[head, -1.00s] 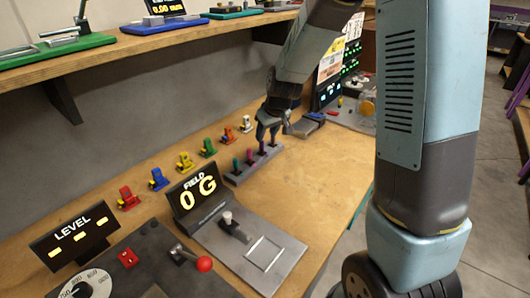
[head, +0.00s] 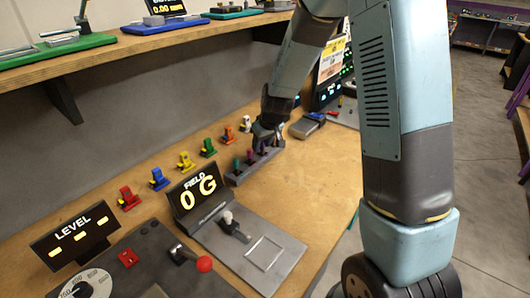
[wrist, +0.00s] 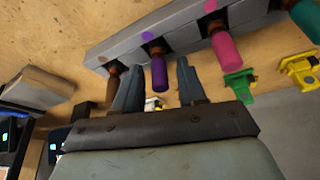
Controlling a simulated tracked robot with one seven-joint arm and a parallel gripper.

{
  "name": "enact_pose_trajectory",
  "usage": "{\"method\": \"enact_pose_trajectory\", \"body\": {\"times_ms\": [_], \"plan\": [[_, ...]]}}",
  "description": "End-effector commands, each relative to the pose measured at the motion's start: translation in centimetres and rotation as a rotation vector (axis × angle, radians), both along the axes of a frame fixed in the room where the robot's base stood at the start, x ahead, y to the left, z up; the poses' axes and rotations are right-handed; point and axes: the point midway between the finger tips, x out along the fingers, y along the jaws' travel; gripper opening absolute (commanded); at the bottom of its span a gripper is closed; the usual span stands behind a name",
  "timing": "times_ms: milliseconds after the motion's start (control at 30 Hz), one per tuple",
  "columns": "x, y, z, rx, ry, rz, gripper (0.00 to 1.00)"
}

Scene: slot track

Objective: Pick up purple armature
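The purple armature (wrist: 158,70) stands in a slot of a grey rack (wrist: 112,46), beside a purple dot. In the wrist view it shows between my gripper's two fingers (wrist: 158,88), with a gap on each side. My gripper is open and holds nothing. A brown armature (wrist: 113,75) is just left of the left finger, and a pink one (wrist: 226,45) is right of the right finger. A teal one (wrist: 306,18) is farther right. In the head view my gripper (head: 264,130) is low over the rack's far end and partly hides the armatures there.
Several coloured clips, such as a green one (head: 208,147), line the bench behind the rack. A grey-blue block (head: 307,126) lies beyond the rack. The bench right of the rack is bare.

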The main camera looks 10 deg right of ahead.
Motion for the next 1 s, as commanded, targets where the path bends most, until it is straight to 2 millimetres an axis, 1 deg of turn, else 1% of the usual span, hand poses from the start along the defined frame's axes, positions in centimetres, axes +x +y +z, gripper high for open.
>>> {"method": "enact_pose_trajectory", "body": {"times_ms": [33, 67, 400, 800, 933, 1000], "plan": [[0.0, 0.0, 0.0, 0.0, 0.0, 0.0, 0.36], [0.0, 0.0, 0.0, 0.0, 0.0, 0.0, 0.33], [0.0, 0.0, 0.0, 0.0, 0.0, 0.0, 0.0], [0.0, -0.1, 0.1, 0.0, 0.0, -0.001, 0.0], [0.1, 0.0, 0.9, 0.001, -0.003, 0.0, 0.0], [0.1, 0.0, 1.8, 0.001, -0.003, 0.001, 0.0]]}}
